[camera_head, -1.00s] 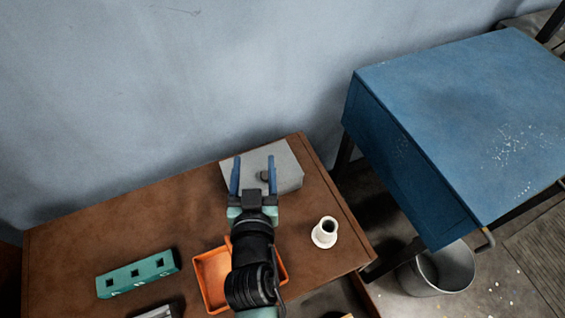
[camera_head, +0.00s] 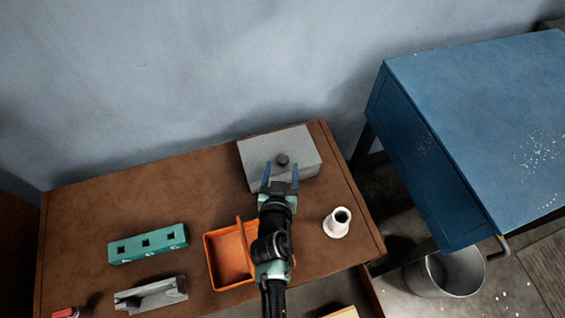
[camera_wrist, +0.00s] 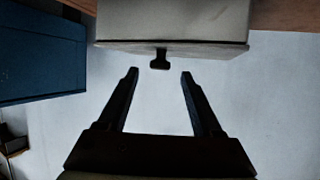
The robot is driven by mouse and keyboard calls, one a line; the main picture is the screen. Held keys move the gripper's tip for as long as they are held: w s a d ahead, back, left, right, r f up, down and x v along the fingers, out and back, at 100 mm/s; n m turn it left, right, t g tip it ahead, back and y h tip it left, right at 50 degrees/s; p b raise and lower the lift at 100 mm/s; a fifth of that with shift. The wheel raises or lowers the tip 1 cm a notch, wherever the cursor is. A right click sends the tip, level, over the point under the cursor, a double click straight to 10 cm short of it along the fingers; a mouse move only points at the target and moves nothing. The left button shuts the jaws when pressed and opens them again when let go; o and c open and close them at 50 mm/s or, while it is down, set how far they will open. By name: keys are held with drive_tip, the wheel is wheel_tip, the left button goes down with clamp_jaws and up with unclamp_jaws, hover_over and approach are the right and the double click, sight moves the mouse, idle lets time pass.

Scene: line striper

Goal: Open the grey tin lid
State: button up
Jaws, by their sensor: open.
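The grey tin (camera_head: 306,150) sits at the back right of the brown table with its lid down. A dark knob (camera_head: 283,160) stands on the lid. My gripper (camera_head: 281,170) is open and empty, its two blue fingers over the tin's near part, with the knob just beyond the fingertips. In the wrist view the tin (camera_wrist: 172,18) is at the top, appearing upside down. There the knob (camera_wrist: 160,60) shows ahead of and between the open fingertips of my gripper (camera_wrist: 159,74), touching neither.
An orange tray (camera_head: 213,262) with a handle is left of my arm, and a white flared holder (camera_head: 337,222) is to its right. A green block with square holes (camera_head: 148,243) and a grey metal tool (camera_head: 152,293) lie left. A blue cabinet (camera_head: 450,130) stands right.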

sight(279, 150)
drive_tip(key=shift+x, duration=1.25)
drive_tip(key=shift+c, duration=0.2)
clamp_jaws()
idle(0.4)
